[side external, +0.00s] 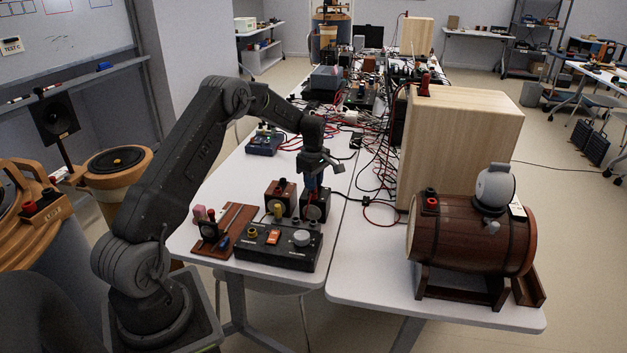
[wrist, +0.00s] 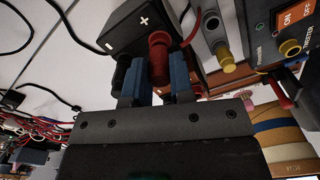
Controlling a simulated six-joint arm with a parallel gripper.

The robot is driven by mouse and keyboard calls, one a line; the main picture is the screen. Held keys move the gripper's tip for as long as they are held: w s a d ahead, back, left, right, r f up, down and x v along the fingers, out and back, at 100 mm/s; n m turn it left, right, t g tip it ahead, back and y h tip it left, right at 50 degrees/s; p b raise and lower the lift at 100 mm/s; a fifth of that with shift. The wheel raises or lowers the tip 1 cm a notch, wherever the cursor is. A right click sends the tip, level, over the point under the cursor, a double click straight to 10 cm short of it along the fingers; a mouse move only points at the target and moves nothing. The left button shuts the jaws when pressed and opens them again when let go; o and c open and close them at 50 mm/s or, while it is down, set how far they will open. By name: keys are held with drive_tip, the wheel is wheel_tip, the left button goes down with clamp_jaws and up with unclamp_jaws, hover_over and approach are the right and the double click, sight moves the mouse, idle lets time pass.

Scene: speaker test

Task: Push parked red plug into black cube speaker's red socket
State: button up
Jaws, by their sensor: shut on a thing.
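The black cube speaker (side external: 322,211) stands on the near end of the table, behind the tester box. In the wrist view its top face (wrist: 128,24) shows a plus and a minus mark. My gripper (side external: 318,186) is directly above the cube, pointing down. In the wrist view my gripper (wrist: 156,88) has its blue fingers shut on the red plug (wrist: 158,50). The plug is at the plus side of the cube; its tip and the red socket are hidden, so I cannot tell how deep it sits. A black terminal (wrist: 121,74) shows beside the left finger.
The tester box (side external: 278,246) with an orange switch stands in front. A brown cube (side external: 281,192) stands left of the black one. A wooden stand (side external: 228,236) is further left. A yellow-tipped plug (wrist: 224,59) shows close by. Cables and a barrel speaker (side external: 470,236) lie to the right.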

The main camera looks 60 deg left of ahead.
drive_tip(key=shift+f, duration=0.25)
idle(0.7)
drive_tip(key=o, duration=1)
drive_tip(key=shift+c, duration=0.2)
drive_tip(key=shift+r, duration=3.8)
